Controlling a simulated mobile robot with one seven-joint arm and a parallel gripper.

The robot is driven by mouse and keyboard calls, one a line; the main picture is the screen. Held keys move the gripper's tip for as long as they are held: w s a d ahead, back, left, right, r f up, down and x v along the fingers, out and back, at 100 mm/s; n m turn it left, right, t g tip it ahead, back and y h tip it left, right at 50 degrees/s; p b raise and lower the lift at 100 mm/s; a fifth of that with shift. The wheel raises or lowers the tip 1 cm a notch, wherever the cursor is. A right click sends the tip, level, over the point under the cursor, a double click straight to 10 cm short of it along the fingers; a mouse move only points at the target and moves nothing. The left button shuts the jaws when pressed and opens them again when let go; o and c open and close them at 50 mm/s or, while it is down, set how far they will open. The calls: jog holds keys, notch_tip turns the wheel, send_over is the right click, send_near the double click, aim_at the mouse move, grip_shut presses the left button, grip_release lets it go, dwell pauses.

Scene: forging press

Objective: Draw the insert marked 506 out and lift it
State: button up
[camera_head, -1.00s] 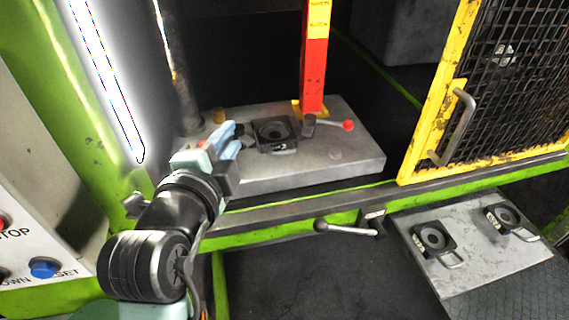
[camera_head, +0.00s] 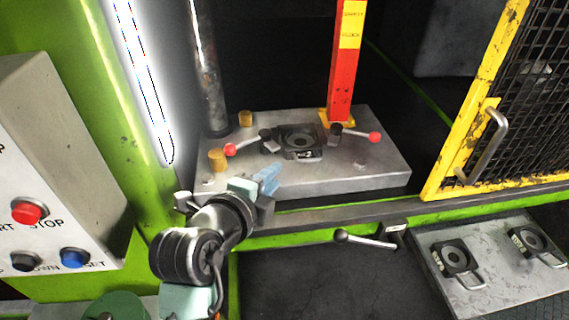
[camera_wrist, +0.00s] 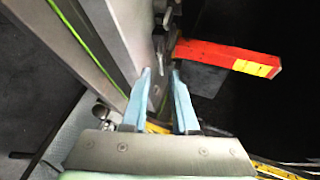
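A dark square insert (camera_head: 302,142) with a round recess sits on the grey press bed (camera_head: 360,177). It has a white label on its front edge; I cannot read 506 there. Two similar inserts with wire handles lie on a grey plate at the lower right: one (camera_head: 455,258) on the left, one (camera_head: 535,241) on the right. Their labels are too small to read. My gripper (camera_head: 268,178) is in front of the bed insert, to its lower left, apart from it. In the wrist view its blue fingers (camera_wrist: 160,73) are apart with nothing between them.
Red-knobbed clamp levers flank the bed insert, left (camera_head: 231,149) and right (camera_head: 374,137). A red post (camera_head: 345,70) stands behind it. A yellow mesh guard (camera_head: 480,110) is at the right. A lever handle (camera_head: 365,240) juts below the front rail. A button panel (camera_head: 60,200) is at the left.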

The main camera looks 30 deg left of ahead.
aim_at(292, 173)
jog(key=p+x, duration=0.3)
jog(key=x, duration=0.8)
jog(key=shift+f+p, duration=0.1)
jog(key=shift+p, duration=0.3)
grip_shut()
dwell(0.9)
